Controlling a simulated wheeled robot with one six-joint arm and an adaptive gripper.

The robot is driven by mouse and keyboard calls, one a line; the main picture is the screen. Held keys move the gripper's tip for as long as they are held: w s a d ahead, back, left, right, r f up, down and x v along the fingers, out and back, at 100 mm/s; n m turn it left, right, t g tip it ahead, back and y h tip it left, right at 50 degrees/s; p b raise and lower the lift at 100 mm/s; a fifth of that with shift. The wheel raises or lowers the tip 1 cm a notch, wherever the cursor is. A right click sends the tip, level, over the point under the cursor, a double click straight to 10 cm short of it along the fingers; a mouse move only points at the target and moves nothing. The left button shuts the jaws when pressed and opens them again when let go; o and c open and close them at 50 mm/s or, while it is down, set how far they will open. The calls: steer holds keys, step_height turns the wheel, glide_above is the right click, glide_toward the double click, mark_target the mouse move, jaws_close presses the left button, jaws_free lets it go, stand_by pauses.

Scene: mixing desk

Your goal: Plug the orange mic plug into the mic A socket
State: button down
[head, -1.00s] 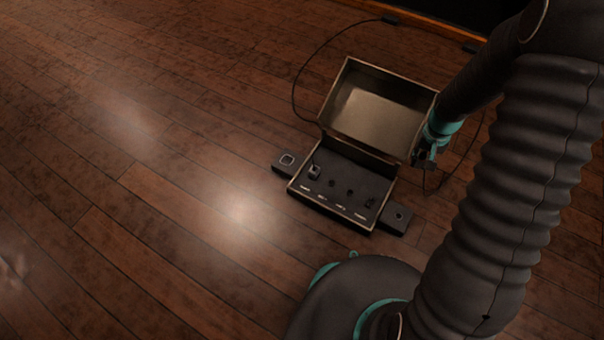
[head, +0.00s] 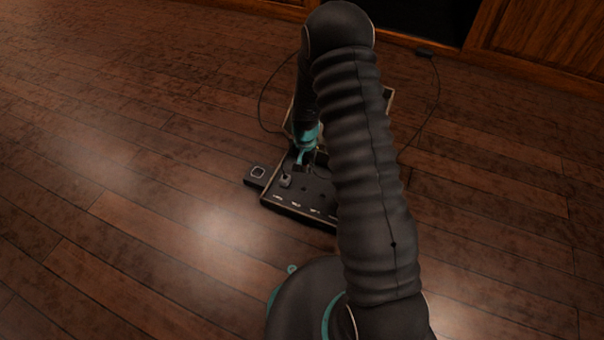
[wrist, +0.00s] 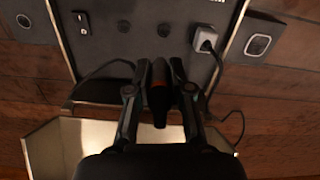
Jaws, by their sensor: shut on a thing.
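In the wrist view, my gripper (wrist: 160,72) is shut on the orange mic plug (wrist: 160,88), a dark plug with an orange band. The plug is held in front of the dark socket panel (wrist: 145,55), apart from it as far as I can tell. Two round dark sockets, one on the left (wrist: 123,27) and one on the right (wrist: 163,30), appear empty. The panel labels are too small to read, so I cannot tell which is mic A. In the head view, my gripper (head: 307,158) is over the back of the panel (head: 290,197), and the plug cannot be made out.
A grey plug (wrist: 207,40) sits in the panel beside the empty sockets, with its black cord trailing off. A switch-like fitting (wrist: 83,25) is at the other side. A side block (head: 258,172) adjoins the box. My arm hides the right part and most of the raised lid.

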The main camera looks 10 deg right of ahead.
steer(key=m, duration=0.2)
glide_above(303, 190)
step_height(303, 190, down, 5)
steer(key=shift+w+d+f+b, duration=0.1)
steer(key=shift+f+b, duration=0.75)
steer(key=shift+f, duration=0.5)
steer(key=shift+d+f+b, duration=0.1)
steer(key=shift+f+b, duration=0.75)
steer(key=shift+f, duration=0.5)
steer(key=shift+f, duration=0.1)
steer(key=shift+a+f+b, duration=0.1)
steer(key=shift+f+b, duration=0.6)
steer(key=shift+f, duration=0.1)
steer(key=shift+f, duration=0.6)
steer(key=c, duration=1)
jaws_free()
step_height(303, 190, up, 12)
